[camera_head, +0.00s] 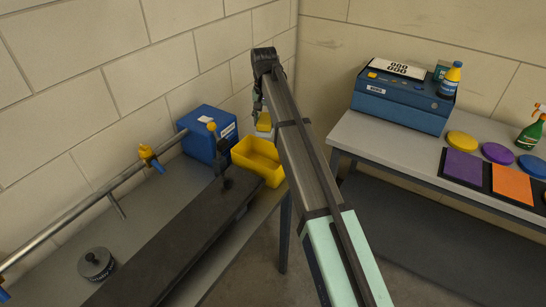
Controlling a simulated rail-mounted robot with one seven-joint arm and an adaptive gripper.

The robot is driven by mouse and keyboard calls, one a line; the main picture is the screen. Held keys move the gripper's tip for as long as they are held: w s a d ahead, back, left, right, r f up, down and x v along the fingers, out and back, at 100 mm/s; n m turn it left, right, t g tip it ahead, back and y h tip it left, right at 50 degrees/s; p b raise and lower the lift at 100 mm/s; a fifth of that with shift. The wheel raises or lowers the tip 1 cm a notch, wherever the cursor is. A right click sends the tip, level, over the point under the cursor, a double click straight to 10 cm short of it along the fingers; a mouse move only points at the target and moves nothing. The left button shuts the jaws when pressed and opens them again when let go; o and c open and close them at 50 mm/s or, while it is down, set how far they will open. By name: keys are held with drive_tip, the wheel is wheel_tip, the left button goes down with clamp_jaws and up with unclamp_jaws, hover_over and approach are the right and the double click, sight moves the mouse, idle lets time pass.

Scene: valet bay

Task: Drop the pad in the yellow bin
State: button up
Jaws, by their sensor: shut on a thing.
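The yellow bin (243,158) is an open-topped box on the left bench, beside a blue box. My gripper (263,112) points down near the back wall, partly hidden by my own arm. It is shut on a small yellow pad (264,121) with a paler lower part. The part of the bin's interior that shows looks empty.
A blue box (203,140) stands left of the bin. A metal rail (75,225) and a dark slab (175,245) run along the left bench. The right table holds a blue case (400,104), purple (463,166) and orange (512,184) squares, and a green spray bottle (530,134).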

drive_tip(key=shift+f+b, duration=1.65)
drive_tip(key=shift+f, duration=1.35)
drive_tip(key=o, duration=1.3)
drive_tip(key=shift+r, duration=0.15)
wheel_tip(320, 180, up, 12)
drive_tip(key=shift+f, duration=0.1)
